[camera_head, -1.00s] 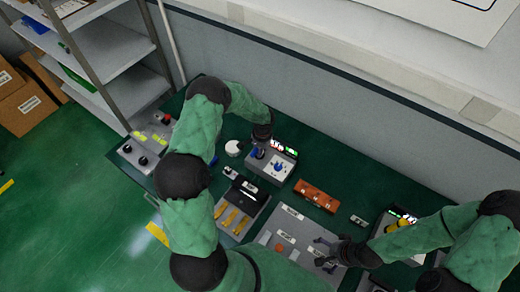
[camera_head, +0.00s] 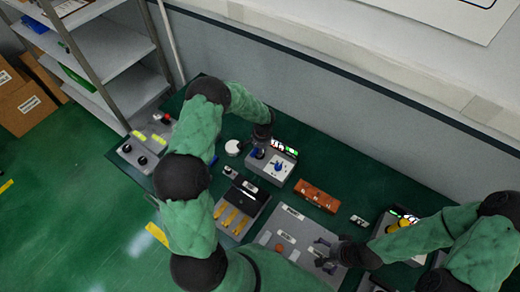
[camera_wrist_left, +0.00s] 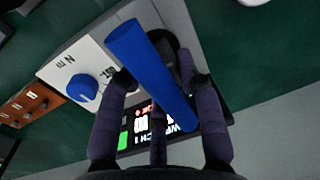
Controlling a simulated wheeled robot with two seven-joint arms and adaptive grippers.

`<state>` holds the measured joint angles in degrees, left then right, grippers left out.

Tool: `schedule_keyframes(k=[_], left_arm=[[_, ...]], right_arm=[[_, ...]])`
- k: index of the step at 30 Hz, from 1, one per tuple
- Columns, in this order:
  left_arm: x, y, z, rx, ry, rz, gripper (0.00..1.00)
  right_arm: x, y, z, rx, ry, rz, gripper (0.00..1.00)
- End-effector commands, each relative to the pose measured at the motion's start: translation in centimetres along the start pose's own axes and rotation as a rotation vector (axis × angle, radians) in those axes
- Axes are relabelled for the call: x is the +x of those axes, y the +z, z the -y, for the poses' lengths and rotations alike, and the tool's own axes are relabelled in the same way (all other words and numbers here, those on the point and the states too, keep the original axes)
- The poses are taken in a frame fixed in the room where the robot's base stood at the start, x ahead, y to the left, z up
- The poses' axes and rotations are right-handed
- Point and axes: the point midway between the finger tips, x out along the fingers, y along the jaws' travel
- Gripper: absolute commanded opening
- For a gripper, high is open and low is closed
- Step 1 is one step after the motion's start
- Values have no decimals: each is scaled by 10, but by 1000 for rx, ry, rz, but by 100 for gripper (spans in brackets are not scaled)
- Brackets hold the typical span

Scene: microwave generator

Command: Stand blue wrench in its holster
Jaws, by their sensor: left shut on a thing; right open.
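The blue wrench (camera_wrist_left: 150,75) shows in the left wrist view as a blue cylinder held between the fingers of my left gripper (camera_wrist_left: 160,95). It slants across the picture in front of a grey-white station (camera_wrist_left: 75,65) with a blue knob and a lit display reading "WRENCH 1". A dark round shape, perhaps the holster (camera_wrist_left: 178,42), lies partly hidden behind the wrench; I cannot tell whether they touch. In the head view the blue wrench (camera_head: 254,153) is a small blue spot beside the station (camera_head: 275,163), below my left gripper (camera_head: 262,137). My right gripper (camera_head: 328,252) is open over a grey panel.
An orange-brown block (camera_head: 316,195) stands right of the station. A second station (camera_head: 400,225) is by my right arm. A white round object (camera_head: 233,148) stands left of the station. The wall (camera_head: 380,130) closes off the bench's back.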

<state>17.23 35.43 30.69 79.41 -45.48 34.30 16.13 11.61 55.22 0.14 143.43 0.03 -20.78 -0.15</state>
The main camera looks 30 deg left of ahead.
Motion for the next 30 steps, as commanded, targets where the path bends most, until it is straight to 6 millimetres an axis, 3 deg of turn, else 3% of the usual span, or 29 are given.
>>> schedule_keyframes(k=[5,6,9,21,26,30], left_arm=[[1,-1,0,0,-1,-1,0],[1,-1,0,0,-1,-1,38],[0,0,0,0,-1,-1,63],[-3,0,0,0,0,0,63],[-24,-1,0,-1,0,-3,63],[-52,-1,0,0,-1,-4,63]], right_arm=[[3,0,-1,0,0,0,100],[3,0,-1,0,0,0,100],[2,0,-1,0,0,0,100],[2,0,-1,0,0,0,100],[2,0,-1,0,0,0,100],[2,0,-1,0,0,0,100]])
